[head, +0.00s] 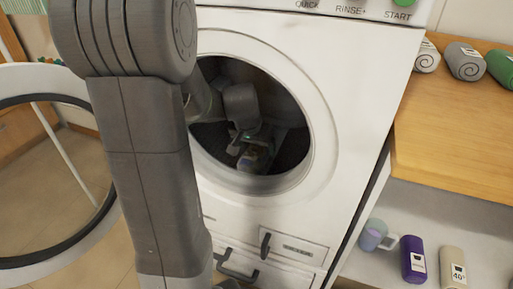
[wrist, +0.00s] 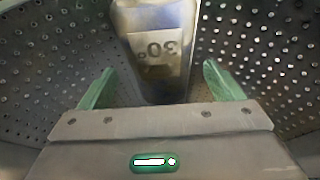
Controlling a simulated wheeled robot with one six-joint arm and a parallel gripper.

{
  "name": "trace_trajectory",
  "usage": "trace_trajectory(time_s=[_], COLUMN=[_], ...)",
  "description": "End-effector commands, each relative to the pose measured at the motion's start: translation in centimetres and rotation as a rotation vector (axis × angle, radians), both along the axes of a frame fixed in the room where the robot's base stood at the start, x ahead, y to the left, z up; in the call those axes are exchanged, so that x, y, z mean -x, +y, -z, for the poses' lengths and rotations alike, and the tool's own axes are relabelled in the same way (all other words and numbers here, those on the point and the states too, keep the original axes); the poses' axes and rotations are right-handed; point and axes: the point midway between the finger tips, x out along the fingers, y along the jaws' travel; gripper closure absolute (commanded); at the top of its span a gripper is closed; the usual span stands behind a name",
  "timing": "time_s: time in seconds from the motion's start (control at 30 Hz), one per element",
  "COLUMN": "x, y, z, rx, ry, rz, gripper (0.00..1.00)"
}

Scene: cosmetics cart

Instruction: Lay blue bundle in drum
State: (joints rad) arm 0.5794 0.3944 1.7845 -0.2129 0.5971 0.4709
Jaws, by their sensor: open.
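The washing machine's drum (head: 292,147) is open at the front, and my arm reaches through the opening. My gripper (head: 243,143) is inside the drum, low down. In the wrist view my gripper (wrist: 160,68) has its two green fingers spread wide apart. A bundle with a 30° label (wrist: 150,18) lies in the drum just beyond and between the fingertips, with visible gaps on both sides. In the head view this bundle (head: 250,160) is small and partly hidden by the gripper. Its colour looks greyish blue in the dim light, but I cannot be sure.
The round door (head: 15,80) hangs open at the left. A wooden counter (head: 440,150) at the right holds cream, grey (head: 465,62) and green (head: 500,68) rolls. The shelf below holds a mug (head: 371,236), a purple bundle (head: 413,260) and a cream bundle (head: 453,268). The drum rim surrounds my arm.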

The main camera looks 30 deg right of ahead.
Motion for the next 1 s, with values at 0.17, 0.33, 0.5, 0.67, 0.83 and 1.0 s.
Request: trace_trajectory(time_s=[0.17, 0.33, 0.5, 0.67, 0.83, 1.0], x=[0.6, 0.9, 0.9, 0.9, 0.9, 0.9], y=[0.8, 1.1, 1.2, 1.2, 1.2, 1.2], z=[-2.8, -3.6, -3.5, -3.5, -3.5, -3.5], rx=[0.000, 0.000, -0.001, -0.001, -0.001, -0.001], ry=[-0.001, 0.000, 0.001, 0.001, 0.001, 0.001], rz=[0.000, 0.000, 0.000, 0.000, 0.000, 0.000], gripper=[0.13, 0.13, 0.13, 0.00, 0.00, 0.31])
